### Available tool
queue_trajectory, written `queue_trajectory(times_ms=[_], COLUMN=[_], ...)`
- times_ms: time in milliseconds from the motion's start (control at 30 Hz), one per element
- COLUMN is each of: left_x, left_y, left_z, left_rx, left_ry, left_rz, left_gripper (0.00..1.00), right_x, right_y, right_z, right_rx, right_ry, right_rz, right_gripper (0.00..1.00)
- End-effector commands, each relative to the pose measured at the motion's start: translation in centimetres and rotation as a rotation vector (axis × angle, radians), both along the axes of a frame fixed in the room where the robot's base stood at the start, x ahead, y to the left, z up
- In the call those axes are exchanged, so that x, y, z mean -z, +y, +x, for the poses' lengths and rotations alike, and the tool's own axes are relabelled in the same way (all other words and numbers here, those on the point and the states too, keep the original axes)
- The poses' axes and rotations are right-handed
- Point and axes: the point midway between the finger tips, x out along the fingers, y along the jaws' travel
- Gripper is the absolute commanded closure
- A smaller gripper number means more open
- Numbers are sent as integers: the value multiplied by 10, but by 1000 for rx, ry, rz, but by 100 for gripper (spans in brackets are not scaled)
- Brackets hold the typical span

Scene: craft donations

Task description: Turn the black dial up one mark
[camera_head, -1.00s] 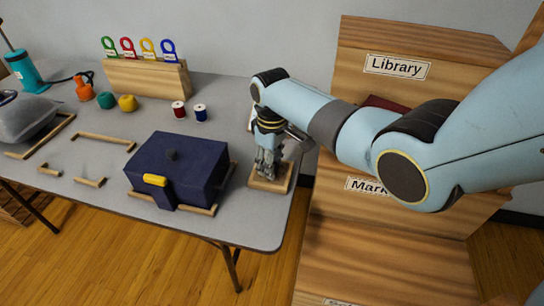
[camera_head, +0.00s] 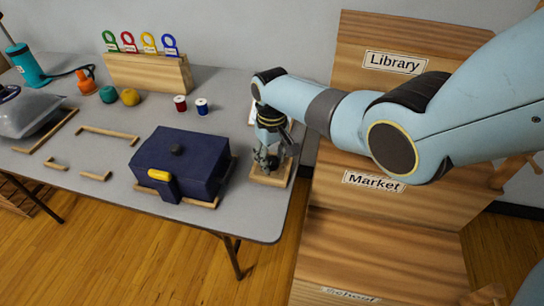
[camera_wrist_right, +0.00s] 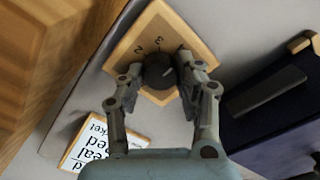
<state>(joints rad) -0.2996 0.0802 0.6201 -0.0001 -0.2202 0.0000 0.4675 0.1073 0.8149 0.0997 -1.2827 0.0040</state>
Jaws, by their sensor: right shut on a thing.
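The black dial (camera_wrist_right: 158,71) sits on a square wooden plate (camera_wrist_right: 142,32) with painted marks; a 2 and a 3 can be read, and the other marks are hidden. In the head view the gripper (camera_head: 267,161) points down at the plate (camera_head: 270,179) near the table's right edge and hides most of the dial. My left gripper is not in view.
A dark blue box (camera_head: 185,160) with a yellow latch stands close left of the plate. A printed card (camera_wrist_right: 92,143) lies near the dial. Wooden shelving (camera_head: 385,240) with Library and Market labels rises right of the table. Thread spools (camera_head: 180,103) stand farther back.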

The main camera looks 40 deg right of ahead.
Motion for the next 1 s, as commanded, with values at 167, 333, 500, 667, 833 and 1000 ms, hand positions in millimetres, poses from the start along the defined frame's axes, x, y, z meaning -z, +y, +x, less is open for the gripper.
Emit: queue_trajectory(times_ms=[167, 333, 500, 667, 833, 1000], left_x=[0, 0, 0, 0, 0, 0], left_y=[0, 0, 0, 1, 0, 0], left_z=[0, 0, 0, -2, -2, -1], left_rx=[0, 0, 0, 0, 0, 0], left_ry=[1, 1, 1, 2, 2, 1], left_rz=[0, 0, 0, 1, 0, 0], left_gripper=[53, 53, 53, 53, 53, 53], right_x=[0, 0, 0, 0, -12, -42], right_y=[1, 1, 1, 0, 0, 0], right_z=[0, 0, 0, 0, 1, 2], right_rx=[-1, -2, -2, -2, -2, -3], right_ry=[-1, -1, -1, -1, -3, -6], right_rz=[3, 2, 1, 1, 1, 1], right_gripper=[97, 51, 41, 41, 41, 41])
